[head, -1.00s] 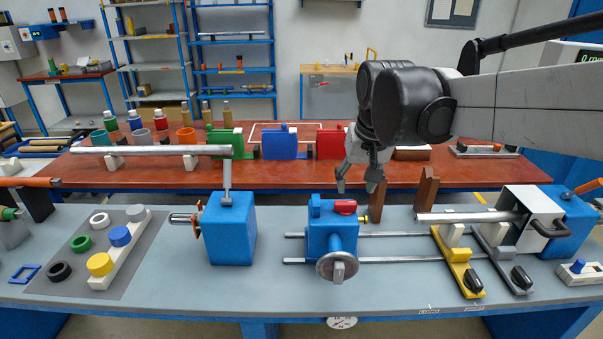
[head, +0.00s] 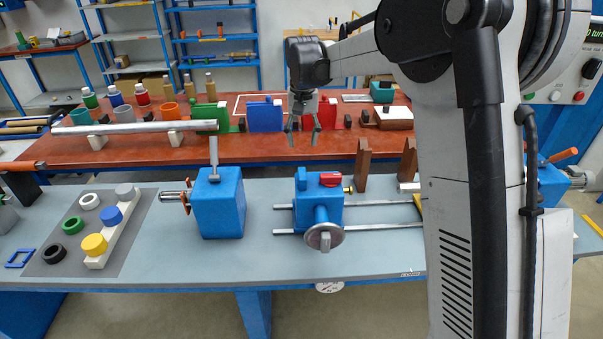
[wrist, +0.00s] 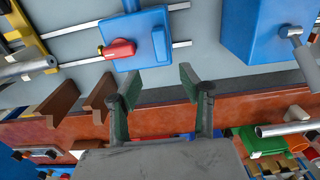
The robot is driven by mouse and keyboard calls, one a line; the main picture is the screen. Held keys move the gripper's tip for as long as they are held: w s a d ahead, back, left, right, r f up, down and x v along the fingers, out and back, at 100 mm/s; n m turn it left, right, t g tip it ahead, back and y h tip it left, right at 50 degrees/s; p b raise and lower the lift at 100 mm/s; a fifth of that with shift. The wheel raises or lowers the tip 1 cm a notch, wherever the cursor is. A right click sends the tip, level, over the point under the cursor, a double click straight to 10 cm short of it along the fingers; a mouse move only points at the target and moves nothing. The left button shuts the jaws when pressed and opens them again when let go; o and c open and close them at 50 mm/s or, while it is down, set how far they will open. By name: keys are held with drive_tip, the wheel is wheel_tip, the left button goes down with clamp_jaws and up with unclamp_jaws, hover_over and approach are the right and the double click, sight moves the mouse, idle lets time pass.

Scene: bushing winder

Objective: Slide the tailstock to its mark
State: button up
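The tailstock (head: 316,212) is a blue block with a red lever (head: 330,179) on top and a grey handwheel (head: 324,238) in front. It sits on two steel rails (head: 385,227) on the grey bench, right of a fixed blue block (head: 218,208). In the wrist view the tailstock (wrist: 140,35) and red lever (wrist: 117,49) lie beyond my fingers, apart from them. My gripper (head: 303,138) is open and empty, fingers pointing down, behind the tailstock. It also shows open in the wrist view (wrist: 155,88). My arm hides the rails' right part; a small bench-edge label (head: 411,273) is unreadable.
Brown upright stands (head: 362,165) are right of and behind the tailstock. A long metal bar (head: 135,127) extends left above the bench. A grey mat (head: 55,258) with coloured rings lies left. The red rear table (head: 270,150) holds coloured blocks and bottles.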

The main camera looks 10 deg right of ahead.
sight(302, 173)
wheel_tip(302, 173, down, 14)
drive_tip(key=shift+r+p, duration=0.1)
drive_tip(key=shift+p, duration=0.4)
clamp_jaws()
idle(0.3)
